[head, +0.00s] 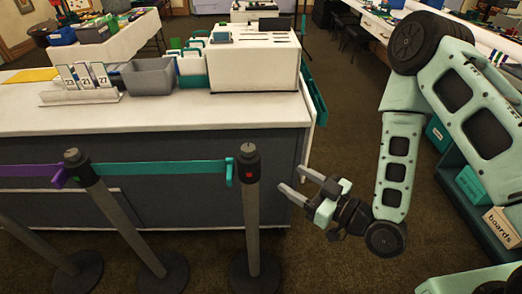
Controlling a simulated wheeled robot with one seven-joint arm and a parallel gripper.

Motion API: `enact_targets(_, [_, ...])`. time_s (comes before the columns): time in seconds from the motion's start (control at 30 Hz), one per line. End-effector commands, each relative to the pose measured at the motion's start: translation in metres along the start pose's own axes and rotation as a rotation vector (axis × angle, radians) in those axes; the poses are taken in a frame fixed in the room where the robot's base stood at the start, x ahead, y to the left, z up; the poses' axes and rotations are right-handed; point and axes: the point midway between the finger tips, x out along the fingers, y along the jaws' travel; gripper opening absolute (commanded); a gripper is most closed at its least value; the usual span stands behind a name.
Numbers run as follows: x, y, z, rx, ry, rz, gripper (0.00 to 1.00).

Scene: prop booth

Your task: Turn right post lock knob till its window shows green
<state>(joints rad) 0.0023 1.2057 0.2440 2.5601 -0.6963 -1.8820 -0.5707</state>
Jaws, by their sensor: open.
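The right post (253,230) is a grey upright with a black head and a round dark base, standing in front of the counter. On its head is a small red spot (249,175), which looks like the lock window. A dark knob (247,149) sits on top of the head. A teal belt (165,171) runs from the left and ends at a teal clip beside this head. My gripper (292,183) is open and empty, just right of the post head, with its fingers pointing left toward it and apart from it.
The middle post (125,220) leans, with a purple belt (30,170) to its left. The white counter (170,115) behind holds a grey bin (150,76), number cards (85,77) and a white box (254,65). Shelves with a "boards" box (503,226) stand at right.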

Motion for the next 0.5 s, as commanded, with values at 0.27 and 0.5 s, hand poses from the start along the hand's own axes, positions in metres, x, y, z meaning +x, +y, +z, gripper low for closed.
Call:
enact_targets(0.27, [-0.001,0.002,0.005,0.006,0.017,0.014,0.56])
enact_targets(0.5, [0.009,0.002,0.011,0.002,-0.001,0.009,0.56])
